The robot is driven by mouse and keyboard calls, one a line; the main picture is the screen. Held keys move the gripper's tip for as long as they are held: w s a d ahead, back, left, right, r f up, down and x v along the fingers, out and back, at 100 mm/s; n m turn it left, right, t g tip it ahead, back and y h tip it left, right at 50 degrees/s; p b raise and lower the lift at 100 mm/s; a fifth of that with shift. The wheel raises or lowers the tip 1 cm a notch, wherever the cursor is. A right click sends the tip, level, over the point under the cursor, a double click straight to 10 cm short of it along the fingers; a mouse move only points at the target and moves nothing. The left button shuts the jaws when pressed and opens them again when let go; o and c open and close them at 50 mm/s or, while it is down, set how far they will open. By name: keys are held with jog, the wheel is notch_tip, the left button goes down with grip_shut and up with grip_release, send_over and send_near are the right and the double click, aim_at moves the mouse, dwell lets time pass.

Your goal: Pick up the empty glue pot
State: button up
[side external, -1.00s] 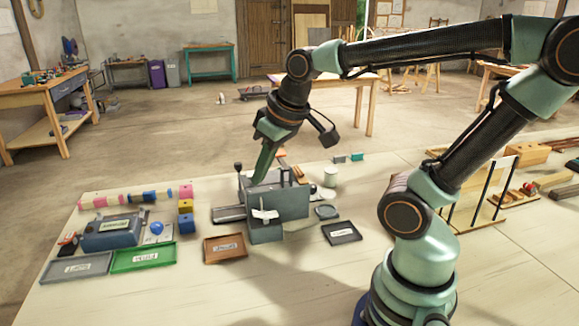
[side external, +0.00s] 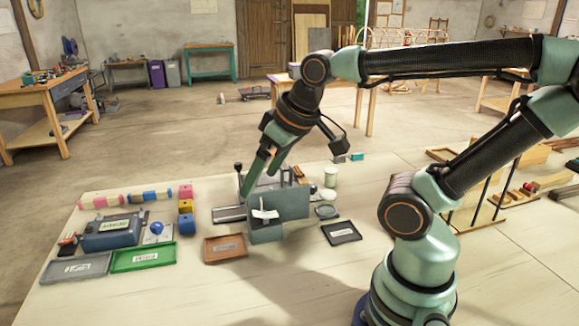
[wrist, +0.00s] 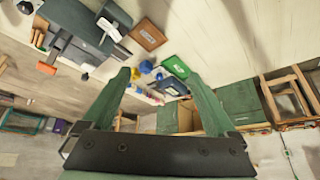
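A pale, cup-like pot (side external: 330,177) stands upright on the bench behind and right of the grey vise-like block; it may be the glue pot. I cannot see into it to tell whether it is empty. My gripper (side external: 258,182) is above and left of it, over the grey block, with its fingers pointing down. In the wrist view my gripper (wrist: 158,77) has its two green fingers well apart with nothing held between them. I cannot make out the pot for certain in the wrist view.
The grey block (side external: 280,204) stands between my gripper and the bench front. Brown (side external: 225,248), black (side external: 341,232) and green (side external: 144,257) labelled trays lie around it. A dark round disc (side external: 327,211) lies before the pot.

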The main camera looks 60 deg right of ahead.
jog(key=shift+d, duration=0.1)
jog(key=m+g, duration=0.6)
jog(key=m, duration=1.2)
send_over(328, 193)
notch_tip(328, 193, down, 10)
jog(key=f, duration=0.7)
jog(key=shift+w+a, duration=0.15)
jog(key=shift+a, duration=0.25)
jog(key=shift+d+f, duration=0.2)
jog(key=shift+f, duration=1.15)
jog(key=shift+d+f, duration=0.15)
jog(key=shift+f, duration=1.2)
jog(key=c, duration=1.5)
